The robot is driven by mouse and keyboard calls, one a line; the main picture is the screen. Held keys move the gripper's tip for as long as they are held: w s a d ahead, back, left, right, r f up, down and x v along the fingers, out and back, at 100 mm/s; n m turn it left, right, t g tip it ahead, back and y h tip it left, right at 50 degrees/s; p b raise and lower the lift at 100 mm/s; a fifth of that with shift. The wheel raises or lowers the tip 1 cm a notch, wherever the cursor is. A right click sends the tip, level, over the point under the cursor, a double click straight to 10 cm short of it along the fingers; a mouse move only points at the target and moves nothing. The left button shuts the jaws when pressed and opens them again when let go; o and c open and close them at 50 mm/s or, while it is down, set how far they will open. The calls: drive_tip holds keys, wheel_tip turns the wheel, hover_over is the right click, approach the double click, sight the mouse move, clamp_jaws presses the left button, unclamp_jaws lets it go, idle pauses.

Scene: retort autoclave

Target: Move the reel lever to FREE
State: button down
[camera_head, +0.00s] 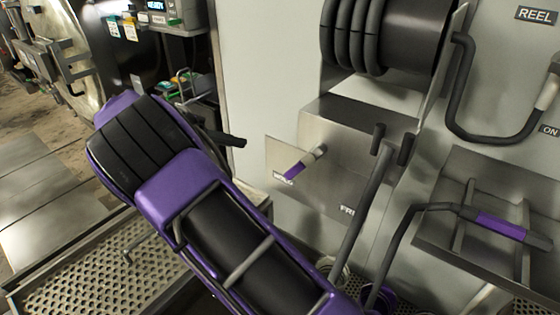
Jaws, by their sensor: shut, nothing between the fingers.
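The reel lever (305,164) is a short pale rod with a purple tip. It sticks out of a metal plate (314,190) below the hose reel (400,40). Its tip points down and left, close to a small label (283,178) that I cannot fully read. Another label (348,210), starting with "FR" and partly hidden, sits lower right on the plate, away from the tip. My purple and black arm fills the lower middle and left, apart from the lever in the picture.
A grey post (365,215) with dark upright ends stands right of the plate. A purple-gripped handle (497,225) on a black hose lies over a metal tray (455,240). A dark bar (228,139) shows beside my arm. A perforated platform (90,270) is lower left.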

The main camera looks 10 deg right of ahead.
sight(302, 164)
drive_tip(key=s+f+x, duration=0.1)
drive_tip(key=s+x, duration=0.1)
drive_tip(key=x, duration=1)
drive_tip(key=shift+s, duration=0.35)
drive_tip(key=shift+f, duration=0.1)
drive_tip(key=shift+f, duration=0.15)
